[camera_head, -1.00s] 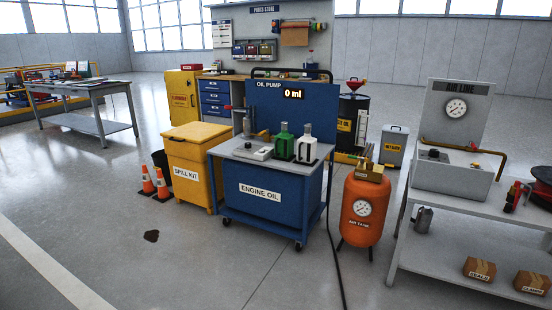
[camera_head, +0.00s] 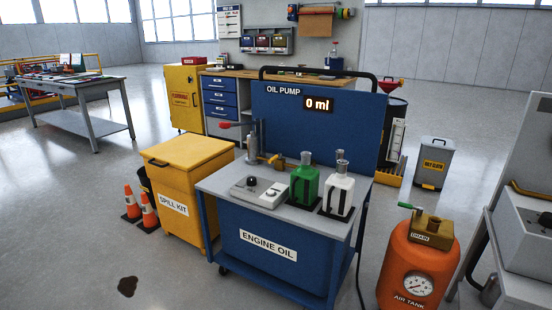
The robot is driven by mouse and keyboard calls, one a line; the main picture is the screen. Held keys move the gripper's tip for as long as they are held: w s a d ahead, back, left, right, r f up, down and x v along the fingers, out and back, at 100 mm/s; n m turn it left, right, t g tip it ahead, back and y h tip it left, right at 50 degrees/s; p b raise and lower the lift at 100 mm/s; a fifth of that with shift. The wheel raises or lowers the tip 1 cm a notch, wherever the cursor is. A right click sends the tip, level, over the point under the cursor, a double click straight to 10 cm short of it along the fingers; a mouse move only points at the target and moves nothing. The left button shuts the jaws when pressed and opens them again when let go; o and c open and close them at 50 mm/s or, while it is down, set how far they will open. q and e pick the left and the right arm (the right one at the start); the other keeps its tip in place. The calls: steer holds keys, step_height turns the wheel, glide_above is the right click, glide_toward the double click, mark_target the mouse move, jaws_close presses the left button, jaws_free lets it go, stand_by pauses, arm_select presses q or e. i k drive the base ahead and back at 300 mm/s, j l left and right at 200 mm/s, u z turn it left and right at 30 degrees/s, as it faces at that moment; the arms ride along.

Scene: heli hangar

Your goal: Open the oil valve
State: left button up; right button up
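The blue oil cart, labelled ENGINE OIL (camera_head: 268,246), stands in the middle, with a blue OIL PUMP panel (camera_head: 290,120) at its back and a display (camera_head: 318,104) reading 0 ml. On the cart top, a grey upright pump (camera_head: 252,142) has a lever with a red grip (camera_head: 227,125) pointing left. A small brass fitting (camera_head: 277,161) sits beside the pump; I cannot tell whether it is the oil valve or how it is set. A green bottle (camera_head: 304,186) and a white bottle (camera_head: 339,188) stand in front. Neither gripper is in view.
A grey box with knobs (camera_head: 258,191) sits on the cart's front left. The yellow SPILL KIT bin (camera_head: 183,180) and cones (camera_head: 148,210) are left of the cart. The orange AIR TANK (camera_head: 412,270) stands right. An oil stain (camera_head: 128,286) lies on otherwise open floor at front left.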

mark_target(279, 156)
steer(key=i+j+z, duration=0.25)
steer(key=i, duration=0.25)
steer(key=i+j+z, duration=0.2)
steer(key=i+j, duration=0.2)
steer(key=j, duration=0.15)
steer(key=i+j+z, duration=0.25)
steer(key=i+j, duration=0.15)
steer(key=j, duration=0.15)
steer(key=i+j+z, duration=0.25)
steer(key=j, duration=0.35)
steer(key=i, duration=0.1)
